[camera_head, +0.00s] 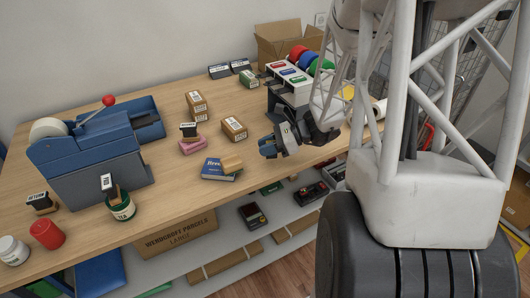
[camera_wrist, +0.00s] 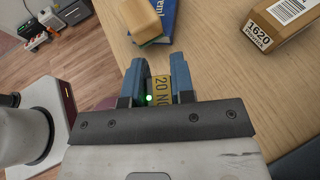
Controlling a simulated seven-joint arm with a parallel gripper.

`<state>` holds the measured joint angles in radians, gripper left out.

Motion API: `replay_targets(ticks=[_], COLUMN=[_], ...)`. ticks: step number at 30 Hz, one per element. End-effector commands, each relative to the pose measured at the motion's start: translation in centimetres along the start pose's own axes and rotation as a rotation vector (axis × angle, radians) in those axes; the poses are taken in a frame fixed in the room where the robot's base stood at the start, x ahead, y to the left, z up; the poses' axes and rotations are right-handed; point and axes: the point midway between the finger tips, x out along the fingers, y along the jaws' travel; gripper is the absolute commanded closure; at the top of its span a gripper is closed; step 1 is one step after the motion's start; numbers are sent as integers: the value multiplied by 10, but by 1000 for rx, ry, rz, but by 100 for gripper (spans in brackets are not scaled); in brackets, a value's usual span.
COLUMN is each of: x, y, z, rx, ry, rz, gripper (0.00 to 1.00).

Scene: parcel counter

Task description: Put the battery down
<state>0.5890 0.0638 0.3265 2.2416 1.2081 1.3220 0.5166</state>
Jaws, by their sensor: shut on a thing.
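My gripper (camera_head: 268,148) is above the counter (camera_head: 165,200), near its front edge, with its blue fingers pointing left. In the wrist view my gripper (camera_wrist: 160,72) is shut on a small piece with a yellow label and dark print (camera_wrist: 158,88), which I take to be the battery. Only part of it shows between the fingers; the rest is hidden. A small green light shows beside it. In the head view the held piece cannot be made out.
A blue book (camera_head: 213,173) with a tan block (camera_head: 231,162) on it lies left of my gripper. A brown parcel (camera_head: 233,129) stands behind. Bare wood lies between them. A scale-like stand with coloured tops (camera_head: 288,75) is behind my gripper, and a blue tape dispenser (camera_head: 95,160) is at left.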

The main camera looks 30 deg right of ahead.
Motion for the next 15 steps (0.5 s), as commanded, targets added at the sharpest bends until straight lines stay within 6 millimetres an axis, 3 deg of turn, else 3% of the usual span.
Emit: replay_targets(ticks=[5, 15], x=[2, 2], y=[-12, -14], z=[0, -1], rx=[-1, 0], ry=[0, 0], rz=[0, 0], gripper=[100, 100])
